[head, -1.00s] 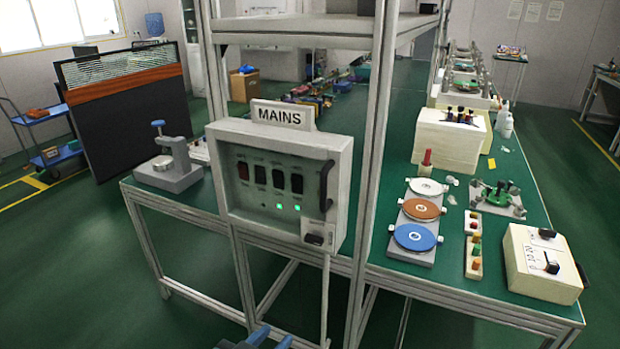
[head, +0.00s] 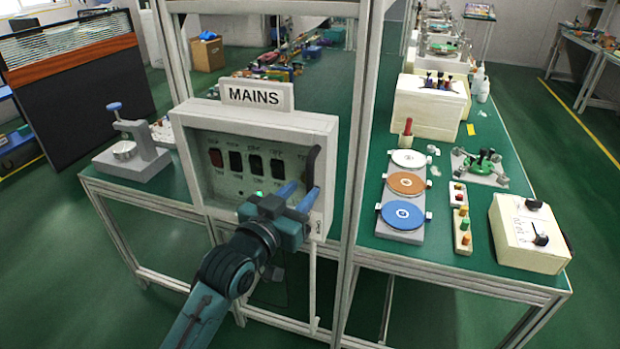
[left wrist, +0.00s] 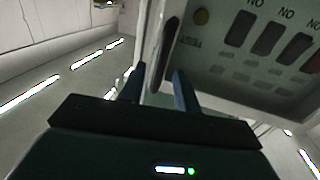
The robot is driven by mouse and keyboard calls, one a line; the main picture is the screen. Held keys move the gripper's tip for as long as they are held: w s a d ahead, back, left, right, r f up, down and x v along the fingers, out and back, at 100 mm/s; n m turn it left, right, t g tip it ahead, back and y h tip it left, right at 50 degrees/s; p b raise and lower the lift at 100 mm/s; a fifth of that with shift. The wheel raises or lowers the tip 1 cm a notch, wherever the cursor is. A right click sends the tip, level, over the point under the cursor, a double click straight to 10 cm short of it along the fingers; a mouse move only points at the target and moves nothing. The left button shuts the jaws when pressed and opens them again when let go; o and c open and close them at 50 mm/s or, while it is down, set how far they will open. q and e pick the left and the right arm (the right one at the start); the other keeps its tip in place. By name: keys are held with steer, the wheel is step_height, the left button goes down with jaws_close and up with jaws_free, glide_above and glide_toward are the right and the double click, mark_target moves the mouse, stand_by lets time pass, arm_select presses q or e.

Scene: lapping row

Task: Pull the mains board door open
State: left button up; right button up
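The mains board (head: 318,130) is a pale grey box with a MAINS sign on top, fixed to the frame of the bench. Its door is shut, with dark switches showing in the front. A dark upright handle (head: 312,163) is at the door's right side; it also shows in the left wrist view (left wrist: 171,38). My left gripper (head: 298,193) is in front of the board's lower right part, fingers apart, by the handle's lower end. In the left wrist view the fingers (left wrist: 160,80) stand on either side of the handle's line; contact cannot be told. My right gripper is out of view.
Metal posts (head: 357,150) of the bench frame rise right beside the board. The green bench (head: 455,262) holds coloured discs, a cream control box (head: 530,235) and fixtures at right. A grey press (head: 132,160) stands left of the board. Floor in front is open.

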mark_target(308, 184)
arm_select(q)
steer(key=shift+x, duration=2.35)
steer(key=shift+a, duration=0.1)
jaws_close()
